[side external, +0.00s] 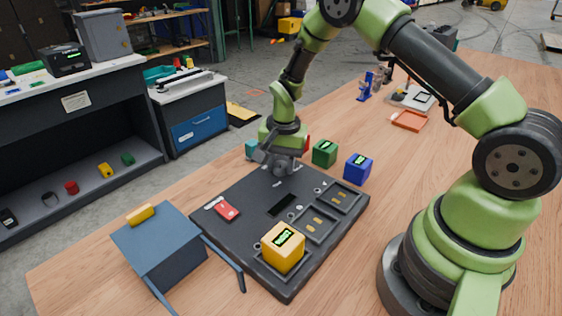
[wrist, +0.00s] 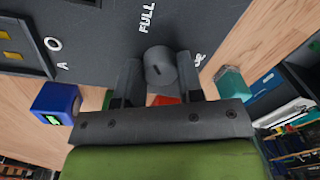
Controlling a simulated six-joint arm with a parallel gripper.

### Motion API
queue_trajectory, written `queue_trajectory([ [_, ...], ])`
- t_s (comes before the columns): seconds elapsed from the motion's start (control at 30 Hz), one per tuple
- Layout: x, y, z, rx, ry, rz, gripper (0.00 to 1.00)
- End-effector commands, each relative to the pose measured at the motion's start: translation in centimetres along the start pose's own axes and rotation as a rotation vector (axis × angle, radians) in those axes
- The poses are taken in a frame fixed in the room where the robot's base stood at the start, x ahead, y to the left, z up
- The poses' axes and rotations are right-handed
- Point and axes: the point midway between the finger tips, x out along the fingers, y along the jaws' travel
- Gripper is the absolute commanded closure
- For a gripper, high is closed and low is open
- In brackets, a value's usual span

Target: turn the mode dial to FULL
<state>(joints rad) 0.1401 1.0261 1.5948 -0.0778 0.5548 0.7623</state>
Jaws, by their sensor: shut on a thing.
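The mode dial (wrist: 160,66) is a round dark grey knob with a short dark mark on its face. It sits on the black panel (side external: 262,187). The white label FULL (wrist: 147,18) is printed on the panel above the dial in the wrist view. Another label (wrist: 200,60), partly covered by a finger, lies to the dial's right. My gripper (wrist: 157,80) has one finger on each side of the dial and is shut on it. In the side view my gripper (side external: 281,163) is low at the panel's far edge and largely hides the dial.
Teal (side external: 251,149), green (side external: 325,153) and blue (side external: 358,168) cubes stand beyond the panel, with a red thing (side external: 306,143) partly hidden behind my gripper. A yellow cube (side external: 283,250) is on the panel's near part. A dark blue box (side external: 165,265) stands at left.

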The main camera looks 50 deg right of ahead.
Motion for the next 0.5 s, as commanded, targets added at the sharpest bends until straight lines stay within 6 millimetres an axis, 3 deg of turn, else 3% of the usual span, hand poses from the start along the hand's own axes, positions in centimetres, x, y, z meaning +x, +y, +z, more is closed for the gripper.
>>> queue_trajectory([
  [0.5,0.0,0.08,0.14,0.158,0.004,0.005,0.89],
])
